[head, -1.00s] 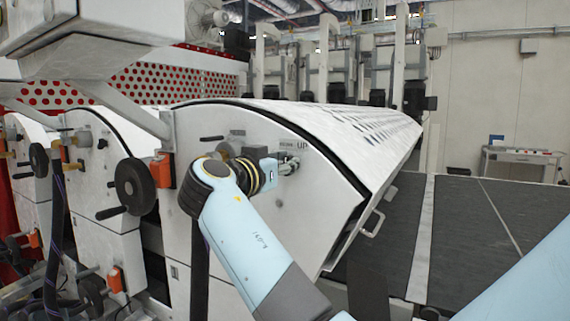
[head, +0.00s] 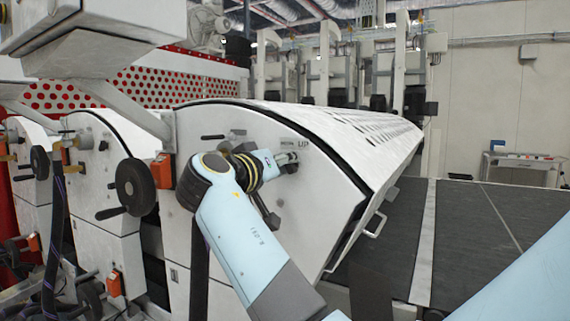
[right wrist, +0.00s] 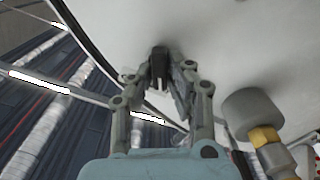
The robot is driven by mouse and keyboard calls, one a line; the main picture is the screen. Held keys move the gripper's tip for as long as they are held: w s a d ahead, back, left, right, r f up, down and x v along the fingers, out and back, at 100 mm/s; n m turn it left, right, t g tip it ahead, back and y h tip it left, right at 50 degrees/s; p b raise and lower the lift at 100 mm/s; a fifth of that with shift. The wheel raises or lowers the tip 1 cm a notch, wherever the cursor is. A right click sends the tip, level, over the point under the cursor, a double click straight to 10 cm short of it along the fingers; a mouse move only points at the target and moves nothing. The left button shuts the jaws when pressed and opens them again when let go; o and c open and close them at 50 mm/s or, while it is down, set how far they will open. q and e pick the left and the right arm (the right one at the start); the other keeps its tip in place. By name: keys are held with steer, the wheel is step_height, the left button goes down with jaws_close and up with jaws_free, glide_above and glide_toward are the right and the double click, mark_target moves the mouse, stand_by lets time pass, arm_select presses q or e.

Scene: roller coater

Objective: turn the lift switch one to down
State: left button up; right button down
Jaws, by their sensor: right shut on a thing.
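The lift switch (right wrist: 159,62) is a small dark lever on the white curved side panel (head: 320,215). In the right wrist view it stands between the fingertips. My right gripper (right wrist: 163,82) is shut on it, and it also shows in the head view (head: 289,158), close to the panel beside the "UP" label (head: 303,148). There the gripper and wrist hide most of the switch, so its exact setting is hard to read. My left gripper is out of view.
A black handwheel (head: 136,187) and orange boxes (head: 161,171) are left of the panel. A grey knob with a brass collar (right wrist: 264,137) is close to the gripper in the wrist view. A dark conveyor bed (head: 470,230) lies to the right.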

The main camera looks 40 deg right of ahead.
stand_by(0.3)
steer(key=shift+r, duration=0.1)
steer(key=c, duration=1.3)
jaws_free()
step_height(320, 180, up, 10)
steer(key=shift+w+f, duration=0.1)
